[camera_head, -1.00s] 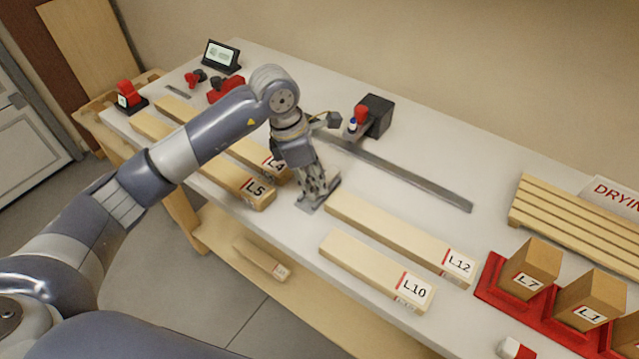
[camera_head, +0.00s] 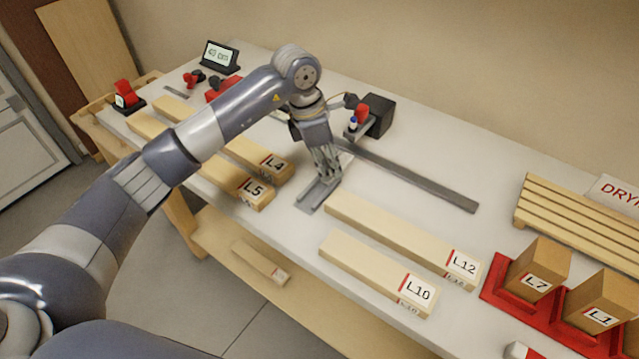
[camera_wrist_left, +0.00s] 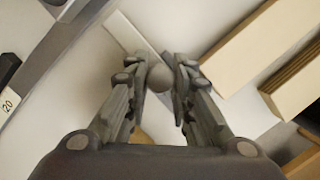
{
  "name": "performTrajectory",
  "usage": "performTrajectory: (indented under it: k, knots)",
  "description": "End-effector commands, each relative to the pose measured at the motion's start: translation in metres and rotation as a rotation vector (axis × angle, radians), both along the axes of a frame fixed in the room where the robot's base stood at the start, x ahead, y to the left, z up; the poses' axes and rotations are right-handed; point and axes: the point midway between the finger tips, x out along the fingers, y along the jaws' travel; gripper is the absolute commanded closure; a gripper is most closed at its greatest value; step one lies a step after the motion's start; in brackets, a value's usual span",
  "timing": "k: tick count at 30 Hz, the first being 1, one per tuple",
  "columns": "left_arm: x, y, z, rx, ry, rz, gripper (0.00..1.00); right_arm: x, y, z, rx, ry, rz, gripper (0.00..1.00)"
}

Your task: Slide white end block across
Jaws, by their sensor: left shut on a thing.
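My left gripper (camera_head: 326,178) is pointed down at the bench, between the L4 and L5 timbers and the L12 timber. In the left wrist view its fingers (camera_wrist_left: 160,85) are shut on a round grey knob (camera_wrist_left: 159,77). A flat pale grey piece (camera_head: 311,197) lies under the gripper; it also shows beyond the fingertips in the wrist view (camera_wrist_left: 124,35). I see no clearly white block, and I cannot tell whether this piece is the end block. The fingers partly hide it. My right gripper is not in view.
A long grey rail (camera_head: 415,178) runs behind the gripper, beside a black box (camera_head: 380,115). Timbers marked L4 (camera_head: 262,158), L5 (camera_head: 230,184), L12 (camera_head: 400,240) and L10 (camera_head: 370,270) lie around. Red holders (camera_head: 505,293) and a slatted rack (camera_head: 590,225) stand at right.

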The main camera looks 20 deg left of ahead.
Motion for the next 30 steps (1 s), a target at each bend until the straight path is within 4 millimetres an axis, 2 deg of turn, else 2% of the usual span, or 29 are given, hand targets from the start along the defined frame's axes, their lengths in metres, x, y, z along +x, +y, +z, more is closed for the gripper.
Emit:
performTrajectory:
  k: [30]
  knots:
    - [0.01,-0.005,-0.001,-0.001,0.002,-0.001,0.92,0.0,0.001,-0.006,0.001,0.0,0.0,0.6]
